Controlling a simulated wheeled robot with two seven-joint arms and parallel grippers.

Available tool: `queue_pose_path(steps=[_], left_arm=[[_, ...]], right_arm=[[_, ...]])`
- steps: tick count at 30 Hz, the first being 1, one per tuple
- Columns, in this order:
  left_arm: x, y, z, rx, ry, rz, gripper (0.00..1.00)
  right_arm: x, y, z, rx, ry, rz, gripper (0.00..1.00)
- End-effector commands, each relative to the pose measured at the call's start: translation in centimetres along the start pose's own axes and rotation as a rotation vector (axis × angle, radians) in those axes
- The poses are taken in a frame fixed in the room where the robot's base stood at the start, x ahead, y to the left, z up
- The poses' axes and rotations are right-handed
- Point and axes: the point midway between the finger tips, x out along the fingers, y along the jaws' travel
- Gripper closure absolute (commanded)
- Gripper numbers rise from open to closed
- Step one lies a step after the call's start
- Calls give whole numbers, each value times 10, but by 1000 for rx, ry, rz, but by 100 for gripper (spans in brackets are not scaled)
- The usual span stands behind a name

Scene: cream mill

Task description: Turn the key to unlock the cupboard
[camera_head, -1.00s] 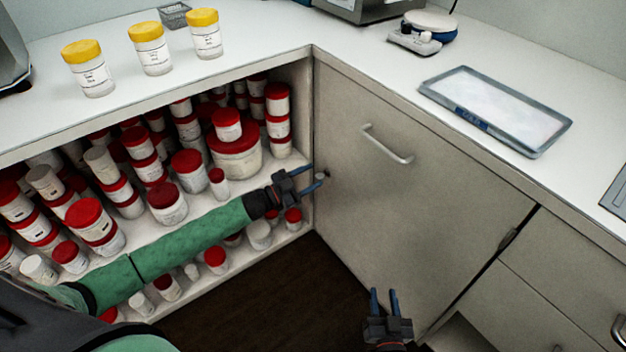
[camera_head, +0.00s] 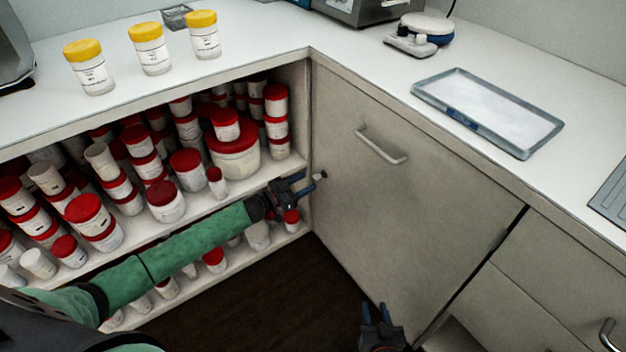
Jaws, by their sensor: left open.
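The cupboard door (camera_head: 400,210) is closed, grey, with a bar handle (camera_head: 381,146) near its top. A small key (camera_head: 322,175) sits at the door's left edge, partly hard to make out. My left gripper (camera_head: 304,185) reaches in from the left, right beside the key, with its jaws open. Whether a finger touches the key, I cannot tell. My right gripper (camera_head: 375,313) is low in front of the door, open and empty, fingers pointing up.
Open shelves at left hold many red-lidded jars (camera_head: 165,200) behind my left arm. On the white counter stand yellow-lidded jars (camera_head: 150,50), a tray of white powder (camera_head: 488,112) and a small device (camera_head: 418,36). Drawers (camera_head: 560,250) lie to the right. Dark floor (camera_head: 260,300) is clear.

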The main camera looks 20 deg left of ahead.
Motion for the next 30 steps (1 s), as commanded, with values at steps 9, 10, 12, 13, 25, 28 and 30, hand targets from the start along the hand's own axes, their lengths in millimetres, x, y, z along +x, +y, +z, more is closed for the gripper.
queue_pose_path(steps=[9,10,12,13,25,28,30], left_arm=[[35,1,0,0,1,1,53],[36,1,0,1,0,1,53],[39,1,0,1,0,1,53],[39,1,0,1,0,1,53],[39,1,0,1,0,1,84],[39,1,0,1,0,1,97],[39,1,0,1,0,1,97]], right_arm=[[4,-2,-33,-11,97,-5,64],[4,-2,-35,-12,102,-5,64],[4,-2,-37,-13,109,-5,64],[4,-2,-38,-13,110,-5,64],[4,-2,-38,-13,111,-6,64],[4,-2,-37,-12,110,-6,64],[4,-3,-37,-12,109,-5,64]])
